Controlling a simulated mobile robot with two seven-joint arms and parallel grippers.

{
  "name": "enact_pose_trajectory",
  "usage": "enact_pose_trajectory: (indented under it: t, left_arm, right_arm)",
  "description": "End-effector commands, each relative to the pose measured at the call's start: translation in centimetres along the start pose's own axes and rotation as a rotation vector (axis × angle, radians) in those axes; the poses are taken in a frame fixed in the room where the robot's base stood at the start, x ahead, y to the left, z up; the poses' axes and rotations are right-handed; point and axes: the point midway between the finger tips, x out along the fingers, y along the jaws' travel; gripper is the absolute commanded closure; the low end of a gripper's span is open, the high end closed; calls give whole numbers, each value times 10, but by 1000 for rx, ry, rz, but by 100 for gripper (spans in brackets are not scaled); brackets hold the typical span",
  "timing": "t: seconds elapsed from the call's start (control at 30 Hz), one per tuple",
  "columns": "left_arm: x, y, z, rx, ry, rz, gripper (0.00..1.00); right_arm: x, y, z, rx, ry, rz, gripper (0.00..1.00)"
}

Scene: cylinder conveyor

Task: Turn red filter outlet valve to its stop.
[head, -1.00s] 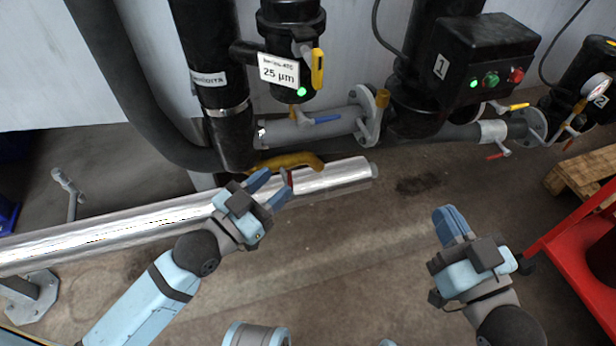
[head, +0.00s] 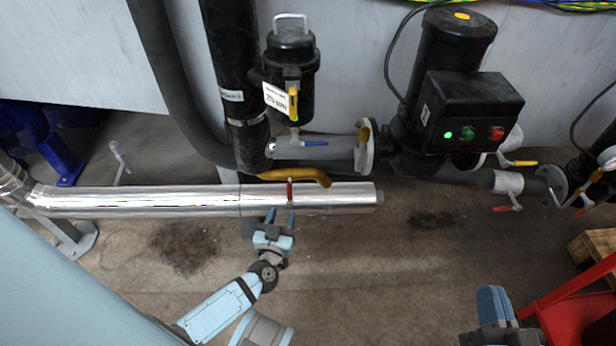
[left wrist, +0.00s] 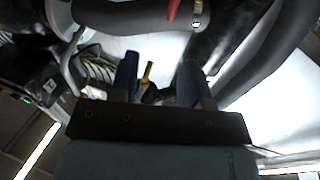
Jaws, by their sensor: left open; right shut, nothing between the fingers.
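The red valve handle (head: 289,190) points downward below the yellow pipe piece (head: 300,176), in front of the silver pipe. My left gripper (head: 281,215) is open, its fingers pointing up just below the handle's lower end. I cannot tell from the head view whether they touch it. In the left wrist view, a red handle (left wrist: 173,9) shows at the top edge, beyond the open fingers (left wrist: 157,80) and not between them. The black filter (head: 291,75) with its white label stands above. My right gripper (head: 491,300) is shut and empty at the bottom right.
The long silver pipe (head: 140,200) runs across in front of my left gripper. A blue handle (head: 314,143) and another red handle (head: 502,209) sit on nearby pipes. A black pump box (head: 470,110) is to the right. A red cart (head: 575,318) stands bottom right. The middle floor is clear.

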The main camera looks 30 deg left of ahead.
Motion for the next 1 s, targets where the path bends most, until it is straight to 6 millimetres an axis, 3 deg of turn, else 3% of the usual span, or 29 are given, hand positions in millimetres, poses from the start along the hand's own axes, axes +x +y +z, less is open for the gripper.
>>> enact_pose_trajectory:
  t: [0.1,0.27,0.5,0.8,1.0]
  left_arm:
    - [-1,-10,15,12,-33,-66,57]
    - [8,-14,20,15,-39,-81,57]
    - [55,-17,22,15,-34,-79,57]
    - [113,-22,24,15,-35,-78,57]
    - [132,-23,24,16,-38,-78,57]
  right_arm:
    - [-1,-1,-2,7,-1,2,100]
    - [0,-3,-4,12,24,-7,100]
    - [1,-14,-23,30,138,-52,100]
    - [3,-10,3,36,53,-60,100]
    - [3,-9,12,37,15,-63,100]
